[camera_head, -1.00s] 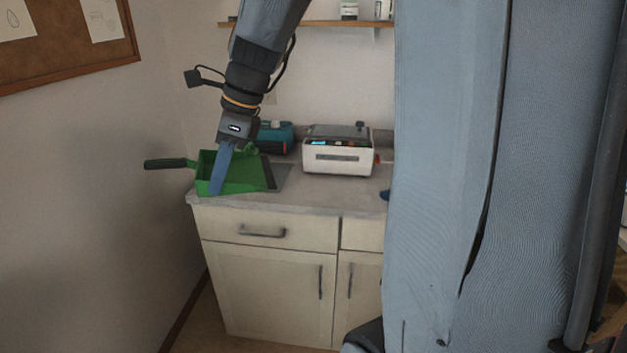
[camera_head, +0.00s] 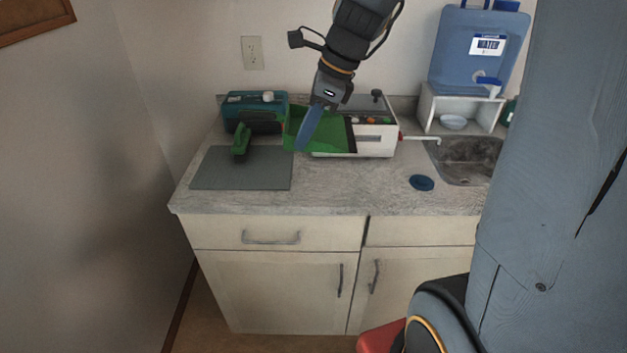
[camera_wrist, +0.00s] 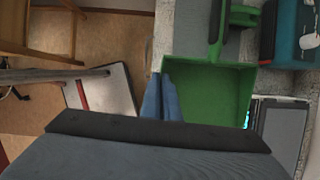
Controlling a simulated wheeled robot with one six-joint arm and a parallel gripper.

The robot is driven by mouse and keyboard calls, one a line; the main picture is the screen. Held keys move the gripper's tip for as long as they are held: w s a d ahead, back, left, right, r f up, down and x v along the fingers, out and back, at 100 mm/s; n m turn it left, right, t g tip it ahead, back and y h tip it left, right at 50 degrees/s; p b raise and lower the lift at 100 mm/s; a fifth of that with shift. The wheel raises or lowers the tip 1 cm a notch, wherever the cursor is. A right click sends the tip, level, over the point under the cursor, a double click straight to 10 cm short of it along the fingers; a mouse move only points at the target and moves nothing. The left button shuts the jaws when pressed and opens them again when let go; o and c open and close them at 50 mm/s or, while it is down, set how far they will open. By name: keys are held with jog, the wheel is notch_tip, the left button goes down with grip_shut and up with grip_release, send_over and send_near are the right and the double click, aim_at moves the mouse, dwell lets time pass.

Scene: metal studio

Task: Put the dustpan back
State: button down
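The green dustpan (camera_head: 336,131) is in front of the white device, with its dark-edged lip toward the right. Its handle (camera_head: 241,140) points left over the grey mat (camera_head: 218,175) on the counter. My gripper (camera_head: 307,134) is shut on the near wall of the dustpan, its blue fingers close together. In the wrist view, the fingers (camera_wrist: 162,98) lie along the left wall of the dustpan (camera_wrist: 215,95). I cannot tell how high the pan is above the counter. The mat is otherwise bare.
A teal toolbox-like machine (camera_head: 256,111) stands behind the handle, and the white device (camera_head: 375,138) stands behind the pan. A blue disc (camera_head: 421,183), a sink (camera_head: 468,160) and a blue water container (camera_head: 478,55) are at the right. The front middle of the counter is clear.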

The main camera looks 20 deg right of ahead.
notch_tip(320, 180, down, 14)
jog(key=shift+d+r, duration=0.1)
jog(key=shift+d, duration=0.05)
dwell(0.3)
jog(key=shift+f, duration=0.6)
jog(key=c, duration=2.4)
grip_release()
jog(key=o, duration=0.4)
jog(key=shift+r, duration=0.1)
